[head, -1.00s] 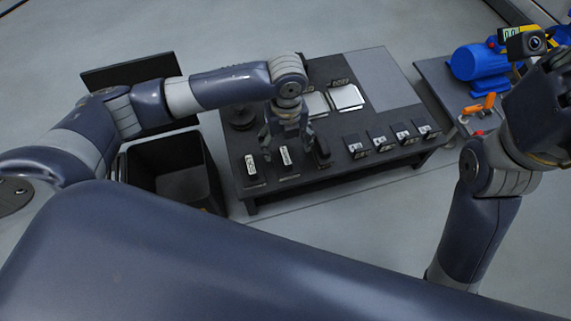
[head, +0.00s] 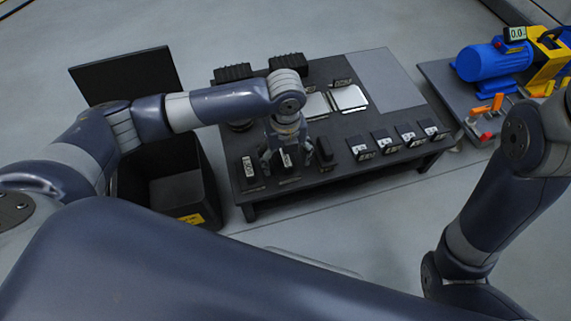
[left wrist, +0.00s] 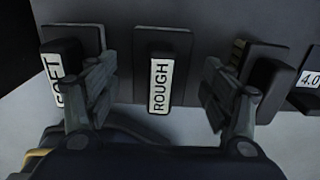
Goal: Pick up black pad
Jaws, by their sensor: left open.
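Several upright black pads stand in a row on the dark table (head: 345,120). One black pad with a white ROUGH label (left wrist: 158,85) is centred in the left wrist view and shows in the head view (head: 287,162). My left gripper (head: 286,158) is open, with one finger on each side of this pad; the wrist view shows gaps on both sides. Another labelled pad (left wrist: 62,75) is left of the fingers, its label partly covered. A black pad (left wrist: 268,88) without a visible label is beside the right finger. My right gripper is out of view.
Several black blocks with white labels (head: 382,141) sit along the table's front right. White plates (head: 348,98) lie behind. A black bin (head: 170,175) stands left of the table. A blue motor (head: 492,62) is on a side bench at right.

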